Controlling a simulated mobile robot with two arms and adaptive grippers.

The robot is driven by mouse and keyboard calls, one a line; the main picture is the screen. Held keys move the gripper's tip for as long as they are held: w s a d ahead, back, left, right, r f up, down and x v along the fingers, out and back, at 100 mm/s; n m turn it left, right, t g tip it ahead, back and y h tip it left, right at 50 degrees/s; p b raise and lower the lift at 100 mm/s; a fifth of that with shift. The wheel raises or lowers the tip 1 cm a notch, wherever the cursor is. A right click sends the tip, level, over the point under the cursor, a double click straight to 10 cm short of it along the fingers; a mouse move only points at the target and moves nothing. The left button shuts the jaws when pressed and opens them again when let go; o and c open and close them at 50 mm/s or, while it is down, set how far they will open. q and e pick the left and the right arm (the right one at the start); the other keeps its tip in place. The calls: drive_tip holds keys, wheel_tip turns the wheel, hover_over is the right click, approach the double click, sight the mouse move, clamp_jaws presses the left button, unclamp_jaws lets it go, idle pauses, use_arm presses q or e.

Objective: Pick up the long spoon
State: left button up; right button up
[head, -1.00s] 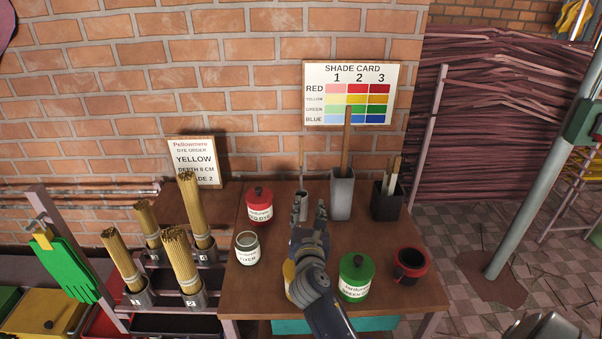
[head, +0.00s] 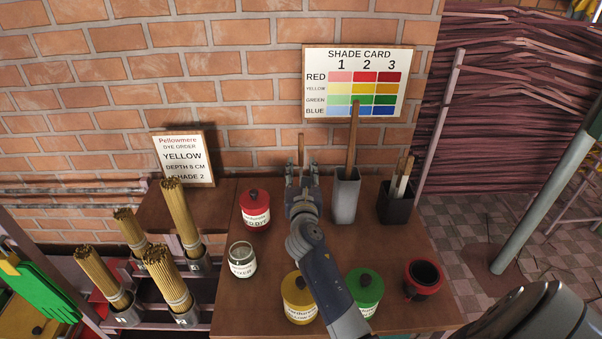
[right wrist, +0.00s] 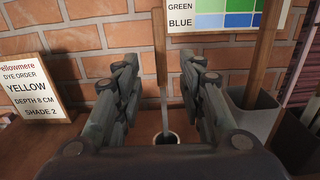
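The long spoon (head: 301,147) stands upright behind my right gripper in the head view. Only its thin wooden handle shows there. In the right wrist view the spoon (right wrist: 160,52) has a wooden upper handle and a thin grey lower shaft, which goes down into a small round holder (right wrist: 176,137). Its lower end is hidden. My right gripper (head: 302,173) is open and empty. In the right wrist view its two fingers are to the left and right of the spoon's line, apart from it. My left gripper is not in view.
A grey holder (head: 345,200) with a tall wooden stick and a black holder (head: 395,208) stand right of the gripper. A red jar (head: 254,212) and a pale open jar (head: 242,262) are left. Yellow (head: 298,300), green (head: 365,292) and red-black (head: 423,280) jars are in front.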

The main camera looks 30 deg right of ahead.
sight(301, 155)
drive_tip(key=shift+x, duration=0.95)
drive_tip(key=shift+w+d+f, duration=0.1)
drive_tip(key=shift+w+d, duration=0.05)
drive_tip(key=shift+w, duration=0.15)
drive_tip(key=x, duration=0.4)
drive_tip(key=shift+w+d, duration=0.15)
drive_tip(key=shift+d, duration=0.05)
drive_tip(key=shift+w+d, duration=0.15)
drive_tip(key=shift+w, duration=0.05)
drive_tip(key=shift+c, duration=0.3)
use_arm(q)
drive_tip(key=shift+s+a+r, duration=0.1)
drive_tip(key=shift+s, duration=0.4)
use_arm(e)
clamp_jaws()
